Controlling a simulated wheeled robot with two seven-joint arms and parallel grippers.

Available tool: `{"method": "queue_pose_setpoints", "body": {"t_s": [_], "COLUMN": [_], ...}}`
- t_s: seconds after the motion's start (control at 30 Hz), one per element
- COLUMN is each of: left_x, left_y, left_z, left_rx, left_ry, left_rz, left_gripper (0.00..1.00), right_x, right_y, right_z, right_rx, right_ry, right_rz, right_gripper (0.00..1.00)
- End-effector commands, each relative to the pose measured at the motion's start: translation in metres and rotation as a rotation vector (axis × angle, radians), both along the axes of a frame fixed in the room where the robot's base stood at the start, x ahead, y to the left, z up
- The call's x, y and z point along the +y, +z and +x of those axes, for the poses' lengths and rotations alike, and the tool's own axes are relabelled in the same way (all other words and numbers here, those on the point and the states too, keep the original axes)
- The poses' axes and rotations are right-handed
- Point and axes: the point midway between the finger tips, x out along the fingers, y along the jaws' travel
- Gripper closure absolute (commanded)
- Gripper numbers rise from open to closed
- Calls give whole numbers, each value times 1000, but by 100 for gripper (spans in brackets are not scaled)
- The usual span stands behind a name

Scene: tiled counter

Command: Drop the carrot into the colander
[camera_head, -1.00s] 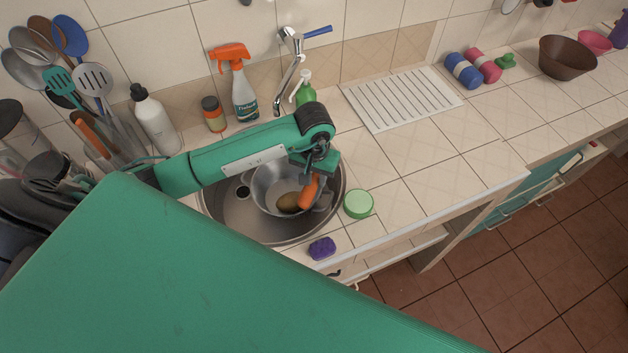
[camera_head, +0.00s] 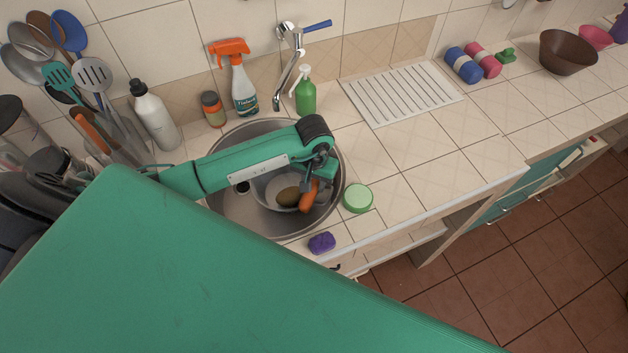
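The metal colander (camera_head: 262,192) sits in the round sink and is partly hidden by my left arm. A brown potato-like item (camera_head: 288,197) lies inside it. The orange carrot (camera_head: 308,197) is tilted at the colander's right side. Its upper end is at my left gripper (camera_head: 312,184), which points down over the colander's right part. The gripper appears shut on the carrot, though the fingers are small and partly hidden. I cannot tell whether the carrot touches the colander. My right gripper is not in view.
A green round container (camera_head: 358,198) and a purple sponge (camera_head: 321,243) lie by the sink's front right. The faucet (camera_head: 291,60), green soap bottle (camera_head: 305,92) and spray bottle (camera_head: 241,80) stand behind. The drying rack (camera_head: 402,93) is empty.

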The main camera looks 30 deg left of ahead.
Motion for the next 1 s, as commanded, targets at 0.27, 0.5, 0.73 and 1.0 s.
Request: {"method": "queue_pose_setpoints", "body": {"t_s": [0.27, 0.5, 0.73, 1.0], "left_x": [0, 0, 2, 1], "left_y": [0, 6, 34, 87], "left_z": [0, 0, 2, 2], "left_rx": [0, 0, -8, -6], "left_ry": [1, 2, -2, 0], "left_rz": [0, 0, 4, 1], "left_gripper": [47, 47, 47, 47], "right_x": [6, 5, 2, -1], "right_y": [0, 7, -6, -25], "right_z": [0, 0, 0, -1], "right_rx": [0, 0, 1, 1], "right_ry": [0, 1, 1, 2], "right_rz": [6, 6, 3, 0], "right_gripper": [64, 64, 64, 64]}}
